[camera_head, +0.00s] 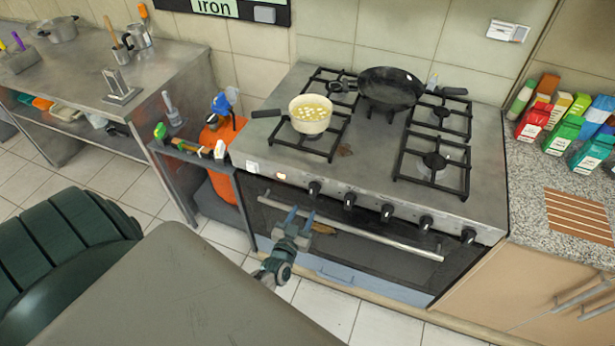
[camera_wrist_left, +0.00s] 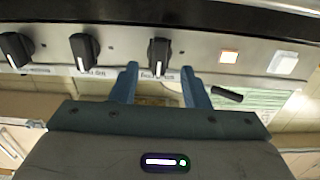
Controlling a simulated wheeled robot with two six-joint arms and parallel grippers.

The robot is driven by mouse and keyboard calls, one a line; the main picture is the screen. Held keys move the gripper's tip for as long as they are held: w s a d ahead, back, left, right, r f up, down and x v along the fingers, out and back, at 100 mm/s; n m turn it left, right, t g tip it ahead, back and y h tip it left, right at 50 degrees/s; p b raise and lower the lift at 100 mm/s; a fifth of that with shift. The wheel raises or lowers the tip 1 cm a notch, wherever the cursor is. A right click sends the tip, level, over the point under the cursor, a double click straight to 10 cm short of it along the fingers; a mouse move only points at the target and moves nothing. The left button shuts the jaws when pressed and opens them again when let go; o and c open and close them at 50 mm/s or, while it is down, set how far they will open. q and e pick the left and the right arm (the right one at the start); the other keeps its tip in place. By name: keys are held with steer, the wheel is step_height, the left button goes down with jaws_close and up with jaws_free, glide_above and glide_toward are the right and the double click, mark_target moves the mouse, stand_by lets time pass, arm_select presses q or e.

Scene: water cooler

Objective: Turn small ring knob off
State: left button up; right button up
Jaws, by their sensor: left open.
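The stove (camera_head: 375,160) has a row of several black knobs on its front panel. The leftmost knob (camera_head: 314,188) also shows in the left wrist view (camera_wrist_left: 159,52), with a white line on its face. I cannot tell from the labels which knob is the small ring one. My left gripper (camera_head: 300,218) is open and empty in front of the panel, just below the leftmost knob. In the left wrist view its blue fingertips (camera_wrist_left: 160,70) straddle this knob's column, one on each side, with no clear contact. The other knobs (camera_wrist_left: 83,48) are to the left there.
A cream pot (camera_head: 310,126) sits on the front left burner and a dark pan (camera_head: 390,92) at the back. An oven handle (camera_head: 350,232) runs below the knobs. A lit button (camera_wrist_left: 229,56) and a white switch (camera_wrist_left: 282,62) are beside the leftmost knob. An orange gas cylinder (camera_head: 222,135) stands left.

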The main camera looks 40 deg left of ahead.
arm_select(q)
steer(key=shift+v, duration=1.65)
steer(key=s+d+f+m+g+h+b, duration=0.1)
steer(key=s+f+g+b, duration=0.15)
steer(key=s+f, duration=0.45)
steer(key=s+d+f+m+g+h+b, duration=0.1)
steer(key=s+f+g, duration=0.2)
steer(key=f, duration=0.9)
steer(key=s+f+g+h+b, duration=0.1)
steer(key=s+f+g, duration=0.3)
steer(key=f, duration=0.5)
steer(key=s+f+g+b, duration=0.1)
steer(key=s+f+g, duration=0.1)
steer(key=s+f, duration=0.3)
steer(key=s+f+g+b, duration=0.1)
steer(key=s+f, duration=0.4)
steer(key=s, duration=0.7)
steer(key=s+f+m+g+b, duration=0.1)
steer(key=s+f+g, duration=0.3)
steer(key=s, duration=0.4)
steer(key=shift+s+d+f, duration=0.35)
steer(key=shift+s+f, duration=0.05)
steer(key=shift+f, duration=0.05)
